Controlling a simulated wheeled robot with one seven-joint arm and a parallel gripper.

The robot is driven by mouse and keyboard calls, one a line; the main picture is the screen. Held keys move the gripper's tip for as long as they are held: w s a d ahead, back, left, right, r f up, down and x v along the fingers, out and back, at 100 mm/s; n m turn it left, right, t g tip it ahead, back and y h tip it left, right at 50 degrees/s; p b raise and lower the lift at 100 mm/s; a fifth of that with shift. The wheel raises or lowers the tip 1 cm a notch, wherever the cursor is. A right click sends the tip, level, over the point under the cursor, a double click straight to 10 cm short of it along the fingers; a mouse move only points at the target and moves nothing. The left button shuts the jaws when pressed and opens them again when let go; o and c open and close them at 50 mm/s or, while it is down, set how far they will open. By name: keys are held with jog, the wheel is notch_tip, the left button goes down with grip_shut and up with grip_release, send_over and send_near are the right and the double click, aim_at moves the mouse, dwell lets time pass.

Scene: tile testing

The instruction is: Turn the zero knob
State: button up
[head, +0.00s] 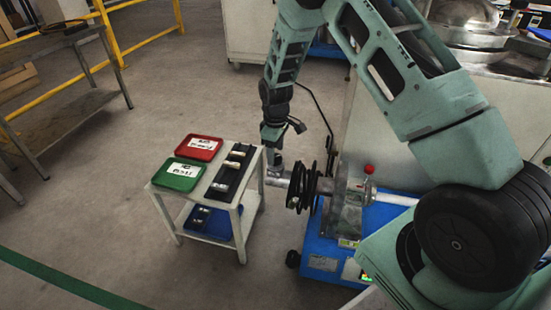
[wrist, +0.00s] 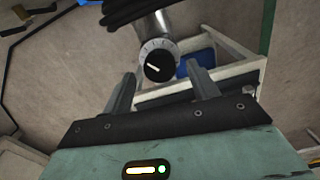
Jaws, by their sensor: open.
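The zero knob (wrist: 159,67) is a round black knob with a white pointer line, set in a silver dial ring with marks on the end of a metal cylinder, in the upper middle of the wrist view. My gripper (wrist: 160,83) is open, with one finger on each side of the knob in the picture. I cannot tell how far the fingertips are from the knob. In the head view my gripper (head: 275,168) is at the left end of the machine's shaft (head: 312,185); the knob itself is too small to make out there.
A small white cart (head: 243,222) stands left of the machine, with a red tray (head: 199,148), a green tray (head: 180,175) and a black strip holding small pieces on top. The blue machine base (head: 325,250) stands at the right.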

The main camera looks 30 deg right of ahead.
jog(key=shift+f, duration=1)
jog(key=c, duration=1)
jog(key=shift+r+m+p, duration=0.15)
jog(key=shift+m+p, duration=0.15)
jog(key=shift+m+p, duration=0.9)
jog(key=shift+p, duration=0.1)
jog(key=m+p, duration=0.3)
jog(key=m, duration=0.1)
jog(key=shift+m, duration=0.3)
